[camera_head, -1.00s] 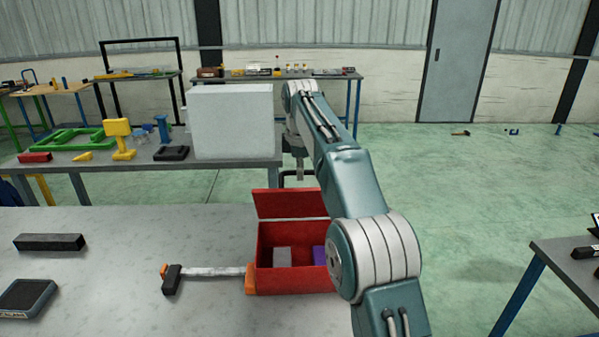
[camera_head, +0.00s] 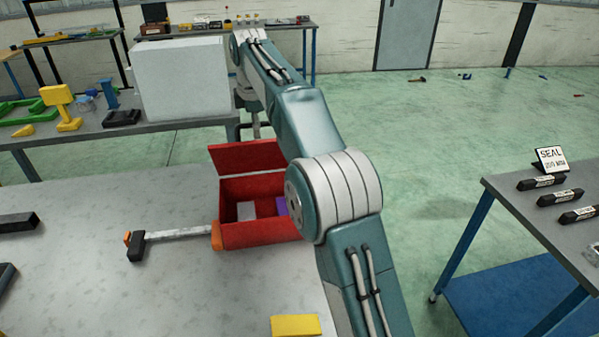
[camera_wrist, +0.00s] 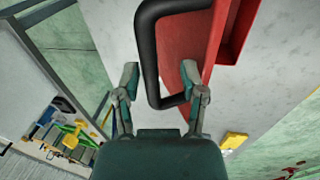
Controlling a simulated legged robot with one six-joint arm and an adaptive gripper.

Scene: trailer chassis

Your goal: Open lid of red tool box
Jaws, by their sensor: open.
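The red tool box (camera_head: 258,238) stands on the near grey table with its lid (camera_head: 247,157) raised, so its inside shows. A grey block (camera_head: 246,210) and a purple block (camera_head: 282,206) lie in it. In the wrist view, the red lid (camera_wrist: 188,55) carries a black loop handle (camera_wrist: 148,48). My gripper (camera_wrist: 160,86) is open, with one finger on each side of the handle's lower part. I cannot tell whether either finger touches the handle or lid. In the head view, my arm hides the right part of the box, and the fingers are not clear.
A hammer (camera_head: 178,234) lies left of the box, its far end against the box's corner. A yellow block (camera_head: 296,325) lies at the near table edge. A white box (camera_head: 182,80) stands on the table behind. Open green floor (camera_head: 440,150) lies to the right.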

